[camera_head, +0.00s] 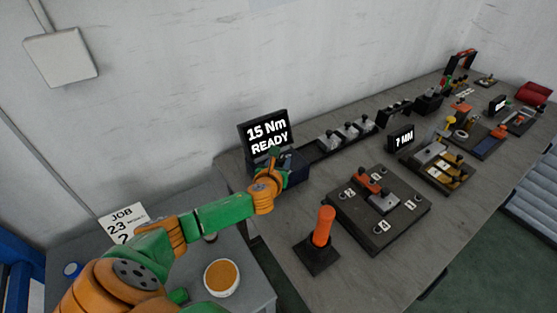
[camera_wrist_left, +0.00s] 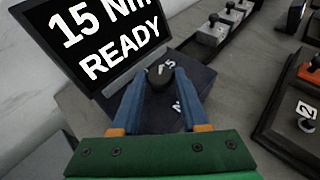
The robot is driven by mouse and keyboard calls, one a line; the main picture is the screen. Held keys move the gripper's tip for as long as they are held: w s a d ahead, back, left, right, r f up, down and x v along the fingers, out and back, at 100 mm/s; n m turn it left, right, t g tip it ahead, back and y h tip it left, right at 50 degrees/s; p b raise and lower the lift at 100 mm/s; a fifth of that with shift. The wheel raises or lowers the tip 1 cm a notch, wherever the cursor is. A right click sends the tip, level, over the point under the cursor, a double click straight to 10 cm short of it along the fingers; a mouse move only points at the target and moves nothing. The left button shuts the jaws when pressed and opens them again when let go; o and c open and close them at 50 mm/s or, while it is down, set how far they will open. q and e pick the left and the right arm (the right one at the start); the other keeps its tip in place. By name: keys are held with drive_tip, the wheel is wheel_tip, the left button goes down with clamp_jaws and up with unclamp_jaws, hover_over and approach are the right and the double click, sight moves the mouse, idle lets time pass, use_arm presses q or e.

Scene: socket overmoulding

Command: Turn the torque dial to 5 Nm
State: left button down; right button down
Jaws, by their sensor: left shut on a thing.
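The torque display (camera_head: 265,133) reads "15 Nm READY"; it also fills the upper left of the left wrist view (camera_wrist_left: 95,40). The dark controller box (camera_head: 296,168) stands in front of it. On the box is a small black dial (camera_wrist_left: 160,75), with a "15" mark beside it and other marks partly hidden. My left gripper (camera_wrist_left: 163,80) is shut on the dial, one blue finger on each side. In the head view the left gripper (camera_head: 277,162) hides the dial. My right gripper is not in view.
An orange-handled tool (camera_head: 323,226) stands upright in a black base. A dark fixture plate (camera_head: 378,212) with numbered spots lies to its right. A small display (camera_head: 401,139) reads "? MM". A white bowl with orange contents (camera_head: 222,278) and a job card (camera_head: 122,222) are on the lower left table.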

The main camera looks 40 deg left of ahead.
use_arm(q)
drive_tip(key=shift+w+d+r+n+g+y, duration=0.1)
drive_tip(key=shift+w+d+n+g+y, duration=0.1)
drive_tip(key=shift+n+g+y, duration=0.35)
drive_tip(key=shift+d+n+g+y, duration=0.1)
drive_tip(key=shift+n+g+y, duration=0.25)
drive_tip(key=shift+n+y, duration=0.6)
drive_tip(key=shift+w+d+n+g+y+b, duration=0.15)
drive_tip(key=shift+n+g+y+b, duration=0.35)
drive_tip(key=shift+n+g+y, duration=0.6)
drive_tip(key=shift+n, duration=0.3)
drive_tip(key=c, duration=0.7)
unclamp_jaws()
drive_tip(key=shift+o, duration=1.4)
drive_tip(key=shift+w, duration=0.1)
drive_tip(key=shift+f+g, duration=0.2)
drive_tip(key=shift+g, duration=0.1)
